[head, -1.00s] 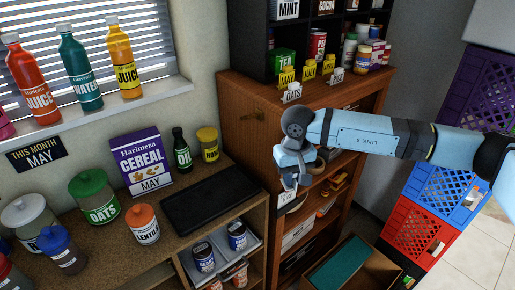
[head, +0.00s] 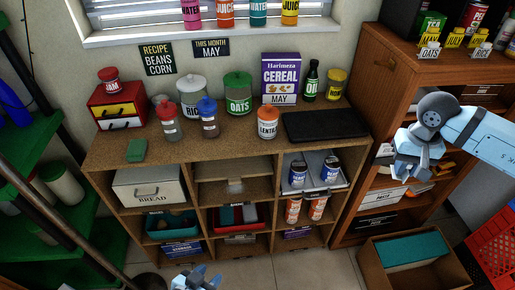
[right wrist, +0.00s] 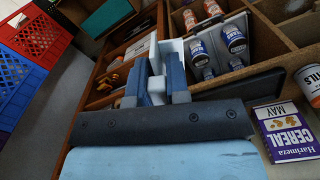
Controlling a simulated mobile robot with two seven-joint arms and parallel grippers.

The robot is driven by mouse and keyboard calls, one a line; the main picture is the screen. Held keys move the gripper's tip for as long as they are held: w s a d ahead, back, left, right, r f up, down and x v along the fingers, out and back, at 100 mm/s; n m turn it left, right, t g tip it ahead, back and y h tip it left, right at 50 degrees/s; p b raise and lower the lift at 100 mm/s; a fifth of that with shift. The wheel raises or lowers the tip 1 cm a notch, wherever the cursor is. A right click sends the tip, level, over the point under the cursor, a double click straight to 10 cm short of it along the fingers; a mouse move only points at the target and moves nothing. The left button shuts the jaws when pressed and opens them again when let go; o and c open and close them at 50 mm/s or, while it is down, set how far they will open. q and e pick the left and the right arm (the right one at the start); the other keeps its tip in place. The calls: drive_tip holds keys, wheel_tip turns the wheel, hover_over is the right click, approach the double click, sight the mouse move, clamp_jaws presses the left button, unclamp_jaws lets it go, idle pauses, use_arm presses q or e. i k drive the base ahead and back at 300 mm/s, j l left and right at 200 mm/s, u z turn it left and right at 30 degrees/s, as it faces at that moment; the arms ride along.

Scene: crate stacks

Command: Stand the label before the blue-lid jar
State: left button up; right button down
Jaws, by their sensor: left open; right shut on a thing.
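The blue-lid jar (head: 208,118) stands on the wooden worktop in the head view, between a red-lid jar (head: 171,122) and the green-lid OATS jar (head: 238,96). Clear worktop lies in front of it. My right gripper (head: 412,172) is at the right, by the brown shelf unit and well away from the jar. In the right wrist view its fingers (right wrist: 161,88) are shut on a thin white piece, apparently the label (right wrist: 154,55); its writing cannot be read. My left gripper (head: 195,281) is open, low at the bottom edge of the head view.
The RICE jar (head: 191,95), orange-lid LENTILS jar (head: 267,123), cereal box (head: 280,78) and black mat (head: 323,125) are on the worktop. A green block (head: 136,151) lies near its front left.

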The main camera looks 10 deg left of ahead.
sight(211, 150)
drive_tip(key=u, duration=1.35)
drive_tip(key=l+u, duration=0.2)
drive_tip(key=u, duration=0.3)
drive_tip(key=l+u, duration=0.15)
drive_tip(key=u, duration=0.35)
drive_tip(key=k+l, duration=0.1)
drive_tip(key=l, duration=0.15)
drive_tip(key=k+l, duration=0.15)
drive_tip(key=l, duration=0.15)
